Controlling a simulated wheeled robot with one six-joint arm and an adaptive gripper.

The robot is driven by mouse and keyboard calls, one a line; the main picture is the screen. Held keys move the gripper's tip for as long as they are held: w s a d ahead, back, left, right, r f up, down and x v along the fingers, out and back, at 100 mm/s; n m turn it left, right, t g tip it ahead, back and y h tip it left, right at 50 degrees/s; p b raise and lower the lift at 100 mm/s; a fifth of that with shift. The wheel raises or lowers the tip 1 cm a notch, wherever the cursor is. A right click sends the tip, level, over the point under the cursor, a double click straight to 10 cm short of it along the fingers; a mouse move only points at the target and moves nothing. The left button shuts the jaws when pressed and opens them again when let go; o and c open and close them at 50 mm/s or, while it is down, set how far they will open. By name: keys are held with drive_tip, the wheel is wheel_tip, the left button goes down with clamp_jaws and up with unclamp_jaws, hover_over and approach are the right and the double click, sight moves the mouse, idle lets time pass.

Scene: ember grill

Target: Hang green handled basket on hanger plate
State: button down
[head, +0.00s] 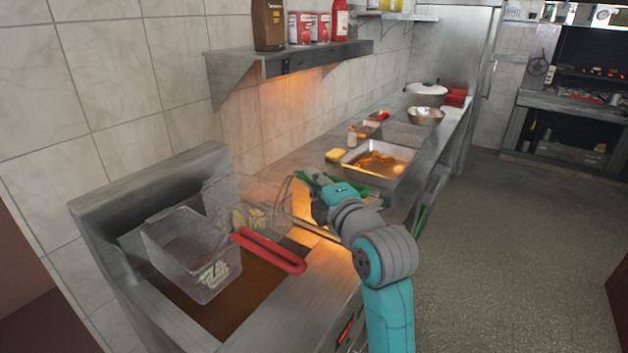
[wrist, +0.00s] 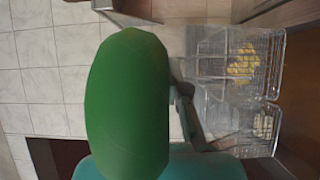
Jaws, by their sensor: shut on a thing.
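The green handled basket (head: 262,196) is a wire mesh basket with yellow fries in it, over the back right of the fryer. My gripper (head: 318,188) is shut on its green handle (head: 308,180), to the right of the basket. In the wrist view the green handle (wrist: 128,105) fills the middle and the basket (wrist: 228,45) shows at the upper right. The steel hanger plate (head: 150,168) rises along the fryer's wall side. The basket is close to it; I cannot tell whether it touches or hooks on.
A second mesh basket (head: 190,250) with a red handle (head: 268,250) and pale pieces stands just left, over the brown oil (head: 235,312). A steel shelf (head: 300,60) with bottles hangs above. A tray of food (head: 378,165) and a yellow sponge (head: 335,155) lie beyond my gripper.

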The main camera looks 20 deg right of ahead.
sight(301, 179)
drive_tip(key=shift+w+a, duration=1.15)
drive_tip(key=shift+w, duration=0.4)
drive_tip(key=shift+a+f, duration=0.1)
drive_tip(key=shift+f, duration=2)
drive_tip(key=c, duration=1.1)
unclamp_jaws()
drive_tip(key=shift+f, duration=0.1)
